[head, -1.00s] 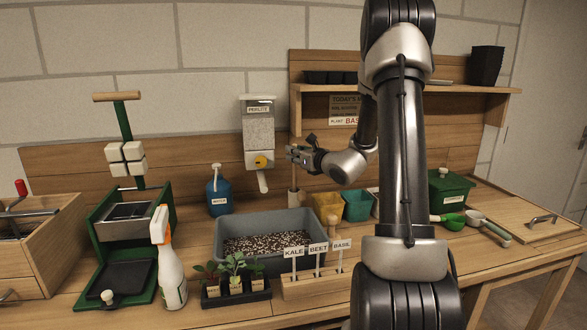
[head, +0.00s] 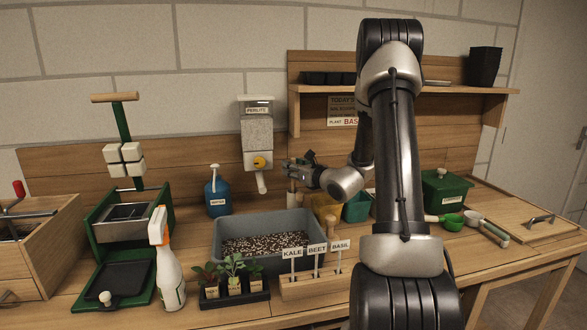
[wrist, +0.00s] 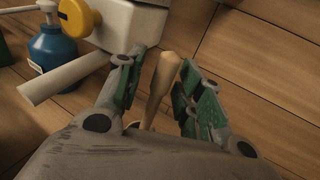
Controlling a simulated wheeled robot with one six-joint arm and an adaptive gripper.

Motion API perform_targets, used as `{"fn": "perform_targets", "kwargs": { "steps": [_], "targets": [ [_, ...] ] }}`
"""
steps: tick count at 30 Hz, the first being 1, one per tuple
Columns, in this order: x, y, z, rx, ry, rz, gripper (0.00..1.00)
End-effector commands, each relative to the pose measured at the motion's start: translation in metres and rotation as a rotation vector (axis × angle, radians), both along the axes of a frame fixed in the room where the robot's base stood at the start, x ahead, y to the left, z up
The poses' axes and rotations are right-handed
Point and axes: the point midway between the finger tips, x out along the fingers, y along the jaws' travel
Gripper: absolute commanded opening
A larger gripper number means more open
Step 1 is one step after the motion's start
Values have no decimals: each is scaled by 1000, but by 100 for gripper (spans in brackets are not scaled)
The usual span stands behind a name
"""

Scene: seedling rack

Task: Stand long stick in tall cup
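My gripper (head: 297,170) is in front of the wooden back board, just right of the perlite dispenser, pointing left. In the wrist view its two green-padded fingers (wrist: 160,92) are apart. In the head view a slim pale upright shape (head: 291,194) shows below the fingers, which seems to be this stick. Its lower end is hidden behind the grey tub. I cannot make out a tall cup for certain.
The perlite dispenser (head: 258,140) and blue water bottle (head: 217,193) are close on the left. The grey soil tub (head: 230,228) stands in front. A teal pot (head: 356,208) and green box (head: 446,190) are to the right. A shelf (head: 440,89) is above.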

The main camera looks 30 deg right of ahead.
Motion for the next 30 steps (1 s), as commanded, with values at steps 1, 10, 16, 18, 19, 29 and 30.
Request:
{"fn": "perform_targets", "kwargs": {
  "steps": [1,10,16,18,19,29,30],
  "targets": [
    [0,0,0,0,0,0,37],
    [-19,-4,4,1,0,-3,37],
    [-64,-10,8,1,0,-5,37],
    [-80,-12,9,1,0,-5,37],
    [-85,-12,9,1,1,-4,37],
    [-121,5,19,-38,0,64,37],
    [-125,22,24,-73,1,121,37]
  ]
}}
